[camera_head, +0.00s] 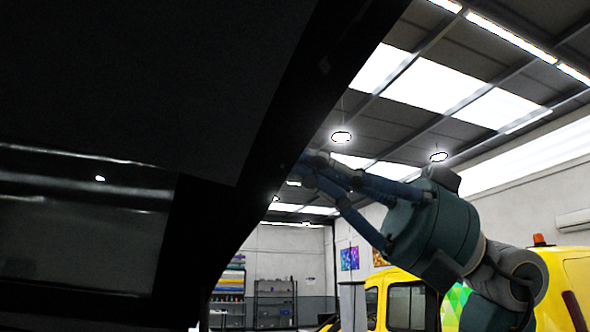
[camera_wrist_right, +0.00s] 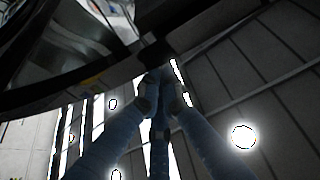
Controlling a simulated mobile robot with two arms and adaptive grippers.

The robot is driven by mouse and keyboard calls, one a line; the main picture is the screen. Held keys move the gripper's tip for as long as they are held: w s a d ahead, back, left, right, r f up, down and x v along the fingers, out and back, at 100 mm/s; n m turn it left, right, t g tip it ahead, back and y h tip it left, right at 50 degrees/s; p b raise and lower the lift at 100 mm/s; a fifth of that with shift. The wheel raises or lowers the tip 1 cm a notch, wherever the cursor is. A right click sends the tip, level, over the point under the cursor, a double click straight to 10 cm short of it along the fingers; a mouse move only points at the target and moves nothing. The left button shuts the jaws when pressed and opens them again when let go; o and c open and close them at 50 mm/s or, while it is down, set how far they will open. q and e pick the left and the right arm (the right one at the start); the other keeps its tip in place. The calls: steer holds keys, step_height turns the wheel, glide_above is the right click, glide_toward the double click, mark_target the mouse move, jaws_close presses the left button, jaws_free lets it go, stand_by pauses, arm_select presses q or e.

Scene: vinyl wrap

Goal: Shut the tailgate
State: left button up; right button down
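The dark raised tailgate (camera_head: 215,95) fills the left and upper part of the head view. Its glossy window (camera_head: 85,225) shows at the lower left, and its edge runs diagonally down from the upper right. My right gripper (camera_head: 308,168) reaches in from the right, with its blue fingers drawn together at that edge. In the right wrist view the fingertips of my right gripper (camera_wrist_right: 161,88) are close together against the underside of the dark tailgate edge (camera_wrist_right: 165,50). Contact looks likely, but a firm hold is not clear. My left gripper is not in view.
A yellow vehicle (camera_head: 408,303) with an orange beacon stands behind my right arm. Shelving (camera_head: 274,300) stands at the back wall.

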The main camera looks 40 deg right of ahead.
mark_target(279, 205)
steer(key=shift+n, duration=0.3)
steer(key=f+b, duration=0.1)
steer(key=f, duration=0.1)
steer(key=s+f+b, duration=0.1)
steer(key=f, duration=0.1)
steer(key=s+a+f+b, duration=0.1)
steer(key=f, duration=0.1)
steer(key=shift+s+a+f+b, duration=0.1)
steer(key=shift+f+b, duration=0.15)
steer(key=shift+b, duration=0.15)
steer(key=shift+s+a+f+b, duration=0.2)
steer(key=shift+s+f+b, duration=0.1)
steer(key=shift+f, duration=0.05)
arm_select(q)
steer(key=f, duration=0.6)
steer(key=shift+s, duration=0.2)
arm_select(e)
steer(key=shift+w+a+r, duration=0.1)
steer(key=shift+r, duration=0.05)
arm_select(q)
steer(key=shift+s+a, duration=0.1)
